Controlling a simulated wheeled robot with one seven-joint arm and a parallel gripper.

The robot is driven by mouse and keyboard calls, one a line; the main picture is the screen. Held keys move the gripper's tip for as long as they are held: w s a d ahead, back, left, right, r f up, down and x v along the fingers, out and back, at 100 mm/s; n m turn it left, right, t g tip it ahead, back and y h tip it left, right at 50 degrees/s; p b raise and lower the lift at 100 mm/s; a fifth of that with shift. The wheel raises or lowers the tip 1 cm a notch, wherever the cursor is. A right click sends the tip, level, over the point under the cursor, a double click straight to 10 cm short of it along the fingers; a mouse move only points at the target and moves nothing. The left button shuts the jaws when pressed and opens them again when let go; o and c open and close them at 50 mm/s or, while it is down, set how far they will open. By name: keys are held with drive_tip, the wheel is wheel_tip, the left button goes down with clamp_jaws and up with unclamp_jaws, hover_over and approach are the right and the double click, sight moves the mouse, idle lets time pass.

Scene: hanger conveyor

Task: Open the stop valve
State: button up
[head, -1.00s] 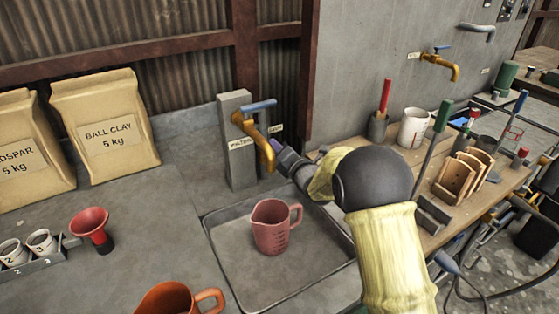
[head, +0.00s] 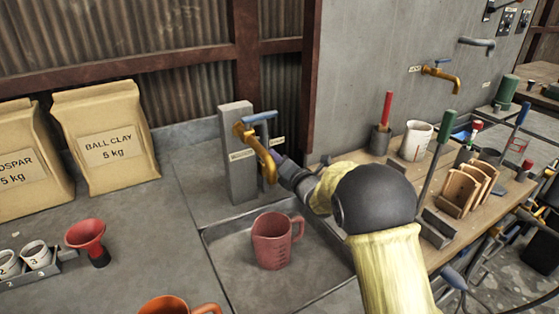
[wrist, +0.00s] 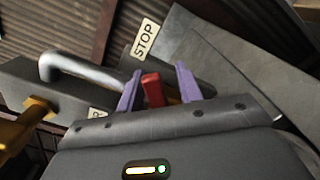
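The stop valve's red handle (wrist: 153,90) shows in the wrist view below a white STOP label (wrist: 145,38), with a bit of brass beside it. The purple fingers of my gripper (wrist: 158,88) stand apart on either side of the handle, with gaps visible. I cannot tell whether either finger touches it. In the head view my gripper (head: 277,172) is at the right side of the grey post, behind the brass tap (head: 258,147). The red handle is hidden there.
The tap's blue lever (head: 258,117) is close above my gripper. A pink measuring jug (head: 272,240) stands in the sink tray (head: 225,262) below. A red funnel (head: 86,233) and clay bags (head: 105,133) are at left. Tools crowd the wooden bench (head: 405,178) at right.

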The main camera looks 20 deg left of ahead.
drive_tip(key=shift+s+a+r+p, duration=0.1)
drive_tip(key=shift+a+r+p, duration=0.05)
drive_tip(key=shift+r+p, duration=0.15)
drive_tip(key=shift+p, duration=0.35)
